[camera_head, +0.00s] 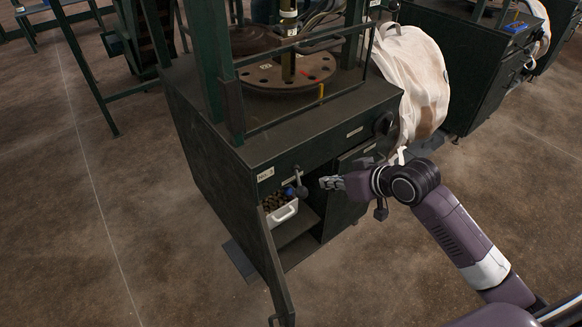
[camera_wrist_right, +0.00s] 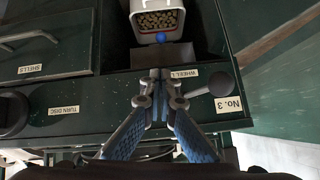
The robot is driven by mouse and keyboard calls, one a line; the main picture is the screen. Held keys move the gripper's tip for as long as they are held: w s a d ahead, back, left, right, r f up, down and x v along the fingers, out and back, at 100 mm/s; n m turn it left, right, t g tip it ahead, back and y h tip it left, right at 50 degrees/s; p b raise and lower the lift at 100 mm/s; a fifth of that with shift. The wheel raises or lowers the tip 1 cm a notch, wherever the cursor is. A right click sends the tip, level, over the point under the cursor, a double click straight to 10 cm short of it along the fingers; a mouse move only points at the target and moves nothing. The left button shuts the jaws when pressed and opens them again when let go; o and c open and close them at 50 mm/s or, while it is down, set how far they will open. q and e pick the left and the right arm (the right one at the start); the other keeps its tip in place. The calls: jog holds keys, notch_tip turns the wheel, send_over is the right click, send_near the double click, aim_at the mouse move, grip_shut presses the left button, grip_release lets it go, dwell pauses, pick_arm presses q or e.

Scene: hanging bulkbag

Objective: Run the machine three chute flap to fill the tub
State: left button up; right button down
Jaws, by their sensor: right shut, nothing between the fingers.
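The machine (camera_head: 215,150) bears a "No. 3" plate (camera_head: 265,174), seen upside down in the wrist view (camera_wrist_right: 228,104). The white tub (camera_head: 284,214) sits in the open lower compartment and holds many brown pieces; it also shows in the wrist view (camera_wrist_right: 159,35). A blue ball knob (camera_head: 289,191) is at the tub's near edge in the wrist view (camera_wrist_right: 160,37).
An open door (camera_head: 276,262) hangs at the compartment's front left. Drawers marked "SHELLS" (camera_wrist_right: 30,69) and "TURN DISC" (camera_wrist_right: 64,111) flank it. A large pale bag (camera_head: 418,80) hangs at the machine's right. Floor (camera_head: 150,250) in front is clear.

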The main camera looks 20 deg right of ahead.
jog(key=b, duration=0.3)
send_near(291, 189)
jog(key=w+a+f, duration=0.1)
jog(key=w, duration=0.1)
jog(key=w+a+f+b, duration=0.1)
jog(key=w, duration=0.1)
jog(key=w+f+b, duration=0.1)
jog(key=w, duration=0.1)
jog(key=shift+w+a, duration=0.15)
jog(key=shift+a, duration=0.25)
jog(key=shift+w+a+f, duration=0.1)
jog(key=shift+w+f, duration=0.15)
jog(key=shift+w, duration=0.05)
pick_arm(q)
jog(key=w+r, duration=0.2)
jog(key=r, duration=0.5)
jog(key=w+r, duration=0.2)
jog(key=r, duration=0.6)
jog(key=shift+w+d, duration=0.15)
jog(key=shift+w, duration=0.1)
